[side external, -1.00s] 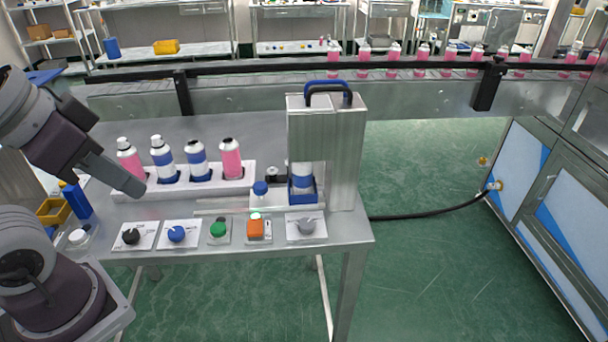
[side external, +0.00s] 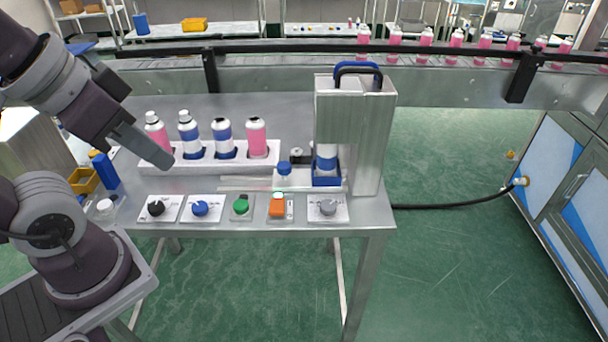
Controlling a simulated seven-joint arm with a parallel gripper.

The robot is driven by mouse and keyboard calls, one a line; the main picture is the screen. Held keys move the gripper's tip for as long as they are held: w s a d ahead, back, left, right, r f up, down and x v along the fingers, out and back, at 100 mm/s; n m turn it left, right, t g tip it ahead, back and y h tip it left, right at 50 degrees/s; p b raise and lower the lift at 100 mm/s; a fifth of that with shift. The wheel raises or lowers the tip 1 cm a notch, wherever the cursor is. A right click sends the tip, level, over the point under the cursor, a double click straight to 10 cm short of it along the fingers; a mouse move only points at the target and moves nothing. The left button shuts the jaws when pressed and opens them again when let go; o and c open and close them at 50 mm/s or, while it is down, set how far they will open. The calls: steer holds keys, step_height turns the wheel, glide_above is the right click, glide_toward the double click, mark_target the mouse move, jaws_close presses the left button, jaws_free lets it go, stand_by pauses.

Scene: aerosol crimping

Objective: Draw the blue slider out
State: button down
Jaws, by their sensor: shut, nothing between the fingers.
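My gripper (side external: 158,156) is shut and empty, held at the left in front of the leftmost pink can (side external: 155,127); whether it touches the can cannot be told. It is well to the left of the metal press (side external: 354,128). Which blue part is the slider cannot be told for certain.
A white rack (side external: 265,163) holds several cans behind the strip. Along the table's front are a black knob (side external: 156,208), a blue knob (side external: 200,208), a green button (side external: 240,205), an orange switch (side external: 277,210) and a grey knob (side external: 328,207). A conveyor runs behind.

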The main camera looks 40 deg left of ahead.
steer(key=c, duration=2)
jaws_free()
steer(key=o, duration=0.9)
steer(key=w+r+n+g, duration=0.2)
steer(key=w, duration=0.7)
steer(key=shift+w+a+r, duration=0.15)
steer(key=shift+w+a, duration=0.25)
steer(key=shift+a, duration=0.05)
steer(key=n+g, duration=0.4)
glide_above(284, 165)
step_height(284, 165, down, 9)
step_height(284, 165, down, 11)
steer(key=shift+f, duration=0.4)
